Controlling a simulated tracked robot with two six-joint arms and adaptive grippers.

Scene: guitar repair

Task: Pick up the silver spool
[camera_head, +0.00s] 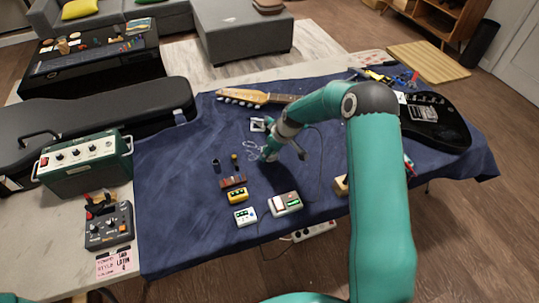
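My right arm reaches over the blue cloth, and its gripper (268,156) points down at the cloth near the middle. The fingertips are small and partly hidden, so I cannot tell whether they are open or shut. A loose tangle of thin silver wire (252,150) lies just left of the gripper. I cannot clearly make out a silver spool; one may be hidden at the fingertips. A small dark cylinder (216,164) and a small brass-coloured piece (234,156) stand farther left. My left gripper is not in view.
Several pedals, including a yellow one (237,195) and a grey one (285,203), lie in front of the gripper. A guitar neck (256,97) lies behind, and a black guitar body (437,123) lies right. A green amplifier (85,163) stands left. The cloth's left part is clear.

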